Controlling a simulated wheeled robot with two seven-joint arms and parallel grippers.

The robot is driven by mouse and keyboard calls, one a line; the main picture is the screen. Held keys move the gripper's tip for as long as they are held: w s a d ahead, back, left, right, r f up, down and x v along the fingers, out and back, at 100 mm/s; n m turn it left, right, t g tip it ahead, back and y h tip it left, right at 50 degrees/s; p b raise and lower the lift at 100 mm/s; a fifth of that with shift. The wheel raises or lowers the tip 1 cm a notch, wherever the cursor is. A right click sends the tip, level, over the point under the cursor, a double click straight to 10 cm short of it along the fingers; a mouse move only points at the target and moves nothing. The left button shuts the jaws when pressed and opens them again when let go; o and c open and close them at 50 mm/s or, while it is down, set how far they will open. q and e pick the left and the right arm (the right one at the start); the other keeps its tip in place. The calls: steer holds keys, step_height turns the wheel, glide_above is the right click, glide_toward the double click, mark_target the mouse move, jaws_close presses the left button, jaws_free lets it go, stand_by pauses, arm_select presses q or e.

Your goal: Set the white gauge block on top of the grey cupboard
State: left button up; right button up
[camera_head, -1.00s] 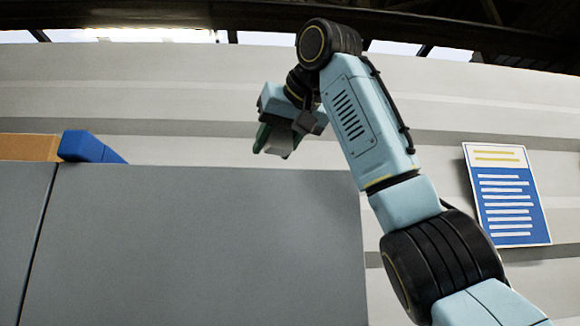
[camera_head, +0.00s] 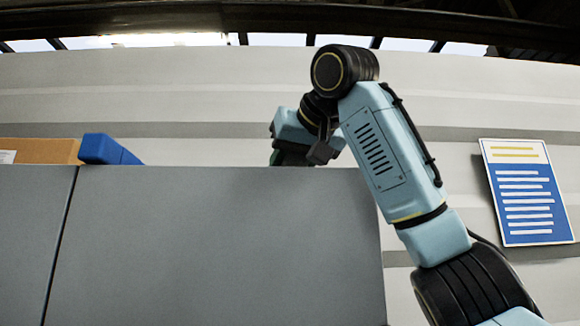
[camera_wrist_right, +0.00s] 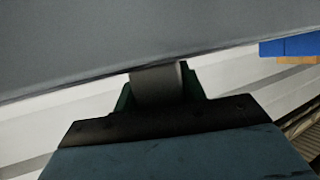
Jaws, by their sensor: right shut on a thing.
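The grey cupboard (camera_head: 220,240) fills the lower left and middle of the head view, its top edge seen from slightly below. My right gripper (camera_head: 292,158) is at that top edge, pointing down, with its fingertips hidden behind the edge. In the right wrist view my right gripper (camera_wrist_right: 160,88) is shut on the white gauge block (camera_wrist_right: 155,84), which looks grey in shade between the green fingers. The block's end meets the grey cupboard surface (camera_wrist_right: 130,35) in the picture; I cannot tell whether they touch. My left gripper is not in view.
A blue object (camera_head: 105,150) and a brown cardboard box (camera_head: 40,150) show above the cupboard's left part. A blue and white poster (camera_head: 525,190) hangs on the pale wall at the right. The edge between blue object and gripper looks clear.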

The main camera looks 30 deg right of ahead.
steer(key=o, duration=1)
steer(key=shift+r, duration=0.1)
steer(key=shift+s+r, duration=0.1)
steer(key=shift+r, duration=0.05)
steer(key=shift+b+v, duration=1.65)
steer(key=shift+v, duration=4.25)
